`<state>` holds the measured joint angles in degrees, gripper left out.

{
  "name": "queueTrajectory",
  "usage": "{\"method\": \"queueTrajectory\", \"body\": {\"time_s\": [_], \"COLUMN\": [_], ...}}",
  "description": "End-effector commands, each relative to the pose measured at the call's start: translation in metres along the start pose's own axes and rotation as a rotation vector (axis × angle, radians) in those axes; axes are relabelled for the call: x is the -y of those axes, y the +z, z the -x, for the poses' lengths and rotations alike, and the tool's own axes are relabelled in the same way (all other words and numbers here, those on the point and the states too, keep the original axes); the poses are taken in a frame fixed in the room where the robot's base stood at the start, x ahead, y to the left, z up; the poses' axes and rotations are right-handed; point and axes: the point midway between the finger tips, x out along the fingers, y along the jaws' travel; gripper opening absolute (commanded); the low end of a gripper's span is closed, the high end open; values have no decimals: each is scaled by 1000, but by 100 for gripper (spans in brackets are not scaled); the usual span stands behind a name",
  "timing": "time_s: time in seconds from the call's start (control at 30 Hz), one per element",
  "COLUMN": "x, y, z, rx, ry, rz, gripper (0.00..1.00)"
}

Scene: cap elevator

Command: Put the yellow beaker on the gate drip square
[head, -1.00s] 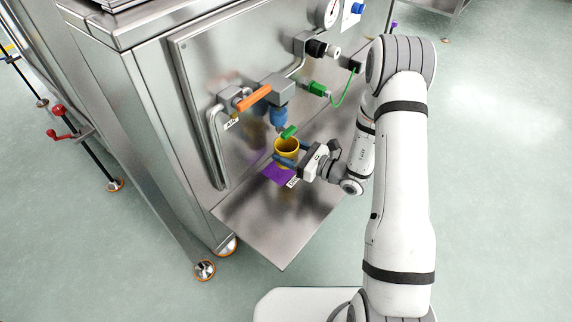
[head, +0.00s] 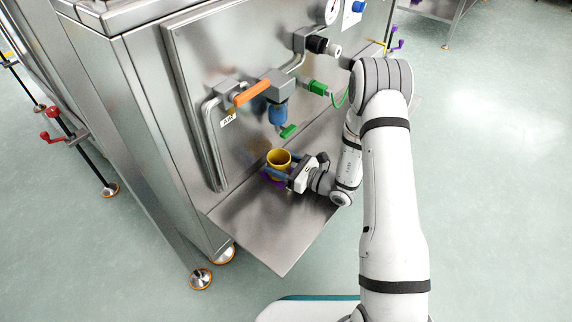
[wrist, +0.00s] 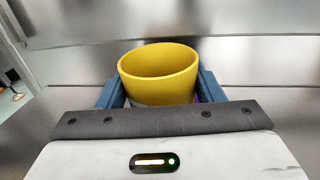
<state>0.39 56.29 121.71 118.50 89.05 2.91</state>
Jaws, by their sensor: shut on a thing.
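The yellow beaker (head: 279,160) is upright, with its open top facing up, low over the steel shelf. My gripper (head: 279,170) is shut on it, a blue finger on each side; the wrist view shows the beaker (wrist: 158,74) between the fingers. The purple square (head: 272,182) on the shelf shows only as slivers around the beaker's base and under the gripper. I cannot tell whether the beaker's bottom touches it. In the wrist view the beaker's lower part is hidden by my gripper.
A blue valve body with a green lever (head: 288,131) hangs from the panel above the beaker. An orange handle (head: 253,93) and a green fitting (head: 318,87) are higher up. The steel shelf (head: 275,240) is bare toward its front corner.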

Motion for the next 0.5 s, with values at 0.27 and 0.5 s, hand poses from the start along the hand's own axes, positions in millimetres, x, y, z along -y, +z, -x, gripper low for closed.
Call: {"method": "queueTrajectory", "body": {"time_s": [0.27, 0.5], "x": [0, 0], "y": [-2, -2], "z": [0, 0], "rx": [0, 0], "ry": [0, 0], "rz": [0, 0], "gripper": [73, 83]}}
